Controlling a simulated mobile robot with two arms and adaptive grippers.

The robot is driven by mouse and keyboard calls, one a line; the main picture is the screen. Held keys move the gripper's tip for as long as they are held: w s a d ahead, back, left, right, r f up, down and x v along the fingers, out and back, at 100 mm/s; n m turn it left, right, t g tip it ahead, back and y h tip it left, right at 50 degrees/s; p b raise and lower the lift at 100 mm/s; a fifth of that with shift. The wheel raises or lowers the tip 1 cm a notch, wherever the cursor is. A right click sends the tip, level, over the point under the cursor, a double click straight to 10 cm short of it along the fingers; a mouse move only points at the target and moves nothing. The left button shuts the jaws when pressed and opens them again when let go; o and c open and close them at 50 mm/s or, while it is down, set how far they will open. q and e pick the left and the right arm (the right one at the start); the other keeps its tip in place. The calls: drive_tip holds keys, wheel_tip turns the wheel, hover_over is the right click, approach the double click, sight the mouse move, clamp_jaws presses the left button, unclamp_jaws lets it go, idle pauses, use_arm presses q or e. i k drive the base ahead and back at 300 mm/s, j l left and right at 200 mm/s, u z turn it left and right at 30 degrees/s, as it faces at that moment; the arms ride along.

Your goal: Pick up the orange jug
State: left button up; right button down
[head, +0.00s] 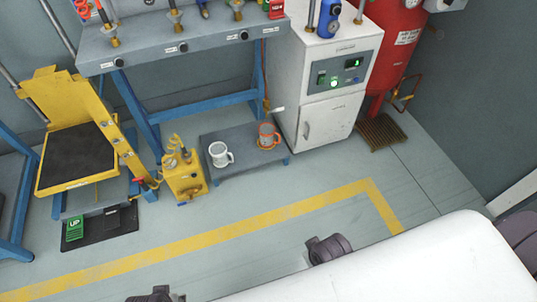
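The orange jug (268,135) stands upright on a low dark grey platform with blue legs (232,168), close to the white cabinet. Its handle points to the right. A white jug (220,154) of similar shape stands on the same platform, to the left of the orange one and apart from it. Dark parts of my own arms show at the bottom edge, well short of the platform. No gripper fingers can be made out, and nothing touches either jug.
A white cabinet (325,85) stands right of the platform, with a red tank (397,45) beyond. A yellow pump unit (184,175) stands left of it, near a yellow lift table (77,157). A grey workbench (180,50) is behind. Floor in front is clear, with a yellow line (230,229).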

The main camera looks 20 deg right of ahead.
sight(266, 131)
drive_tip(key=i+j+z, duration=0.25)
drive_tip(key=i+j, duration=0.15)
drive_tip(key=j, duration=0.25)
drive_tip(key=i+j+z, duration=0.1)
drive_tip(key=j, duration=0.25)
drive_tip(key=i+j+z, duration=0.15)
drive_tip(key=i+j, duration=0.15)
drive_tip(key=i+j+z, duration=0.1)
drive_tip(key=j, duration=0.35)
